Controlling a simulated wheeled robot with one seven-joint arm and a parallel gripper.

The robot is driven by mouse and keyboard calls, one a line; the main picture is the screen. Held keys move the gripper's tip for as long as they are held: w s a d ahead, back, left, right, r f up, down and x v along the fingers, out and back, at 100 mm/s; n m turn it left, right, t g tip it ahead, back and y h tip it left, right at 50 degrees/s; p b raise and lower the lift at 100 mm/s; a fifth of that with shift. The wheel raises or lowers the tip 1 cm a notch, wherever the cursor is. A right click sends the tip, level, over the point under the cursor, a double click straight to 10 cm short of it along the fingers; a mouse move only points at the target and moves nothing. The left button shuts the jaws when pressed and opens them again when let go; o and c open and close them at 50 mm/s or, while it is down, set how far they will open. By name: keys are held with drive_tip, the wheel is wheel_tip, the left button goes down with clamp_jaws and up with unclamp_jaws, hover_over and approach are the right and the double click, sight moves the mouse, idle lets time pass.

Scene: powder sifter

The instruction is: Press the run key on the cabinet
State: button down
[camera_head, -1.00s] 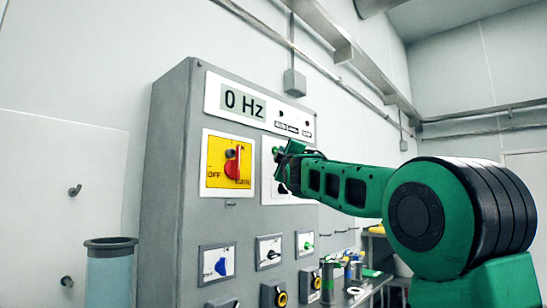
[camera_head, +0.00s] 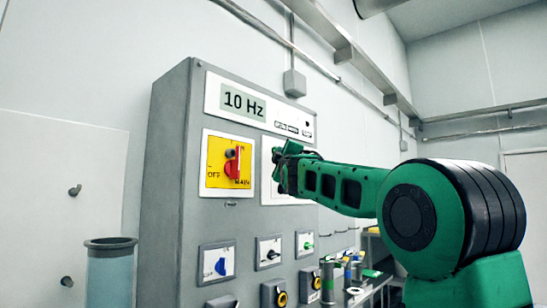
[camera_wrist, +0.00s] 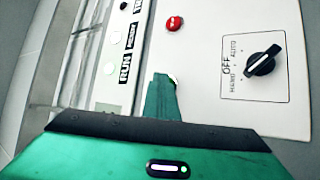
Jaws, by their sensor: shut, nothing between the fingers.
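The grey cabinet (camera_head: 168,190) stands left of centre in the head view, with its display (camera_head: 243,101) reading 10 Hz. My gripper (camera_head: 283,168) is at the white panel on the cabinet's right side. In the wrist view, my gripper (camera_wrist: 161,92) is shut and empty, its green tip over a small key (camera_wrist: 173,80) on the panel. A RUN label (camera_wrist: 124,68) is on the strip to the left.
A black HAND-OFF-AUTO selector (camera_wrist: 262,60) is right of my gripper tip. A yellow plate with a red main switch (camera_head: 231,168) is left of it. Smaller switches, including a blue one (camera_head: 221,266), sit below. A clear cylinder (camera_head: 108,275) stands at the front left.

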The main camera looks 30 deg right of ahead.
idle(0.3)
drive_tip(key=shift+s+d, duration=0.25)
drive_tip(key=shift+s, duration=0.5)
drive_tip(key=s, duration=0.1)
drive_tip(key=s+d, duration=0.1)
drive_tip(key=s, duration=0.2)
drive_tip(key=shift+s+d, duration=0.35)
idle(0.7)
